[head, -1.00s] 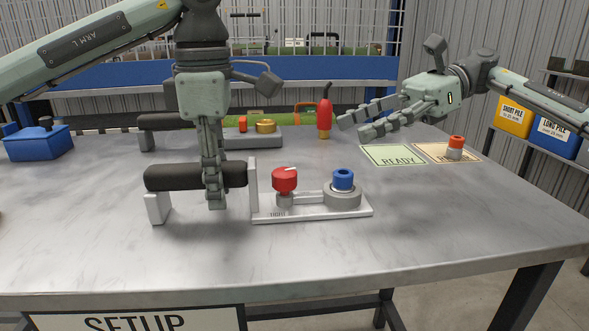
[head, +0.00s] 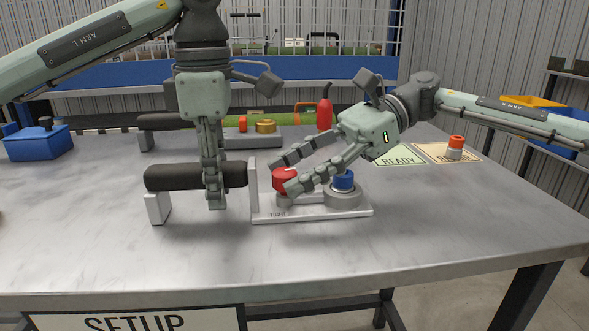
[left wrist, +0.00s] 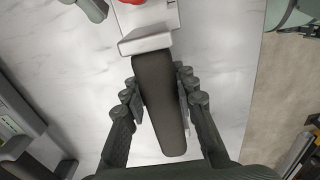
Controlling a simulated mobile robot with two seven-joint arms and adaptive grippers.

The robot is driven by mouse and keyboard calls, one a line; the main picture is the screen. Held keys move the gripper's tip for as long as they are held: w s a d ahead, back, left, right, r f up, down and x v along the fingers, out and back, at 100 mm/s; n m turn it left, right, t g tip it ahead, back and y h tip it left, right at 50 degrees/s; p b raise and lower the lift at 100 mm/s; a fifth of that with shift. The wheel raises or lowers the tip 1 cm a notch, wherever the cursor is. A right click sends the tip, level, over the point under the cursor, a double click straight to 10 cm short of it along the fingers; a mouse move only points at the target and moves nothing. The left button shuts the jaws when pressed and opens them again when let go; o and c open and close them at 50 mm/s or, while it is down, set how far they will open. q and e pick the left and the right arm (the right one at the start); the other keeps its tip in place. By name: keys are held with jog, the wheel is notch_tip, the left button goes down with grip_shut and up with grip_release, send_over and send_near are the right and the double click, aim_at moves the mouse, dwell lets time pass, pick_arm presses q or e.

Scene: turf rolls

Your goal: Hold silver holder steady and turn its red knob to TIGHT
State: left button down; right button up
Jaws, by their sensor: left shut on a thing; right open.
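The silver holder (head: 318,213) lies on the table in the head view, with its dark roller (head: 170,177) sticking out to the left. My left gripper (head: 215,190) is shut on this roller. The left wrist view shows the dark roller (left wrist: 158,105) between the fingers and part of the holder's end plate (left wrist: 145,40). The red knob (head: 284,180) stands on the holder, partly hidden by my right gripper (head: 282,175). That gripper is open, its fingers on either side of the knob; contact cannot be told.
A blue knob (head: 343,180) stands on the holder just right of the red one, close under my right fingers. Behind are another holder with a brass knob (head: 265,126), a red bottle (head: 324,115) and READY card (head: 398,156). The front of the table is clear.

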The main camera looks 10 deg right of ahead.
grip_shut()
dwell(0.4)
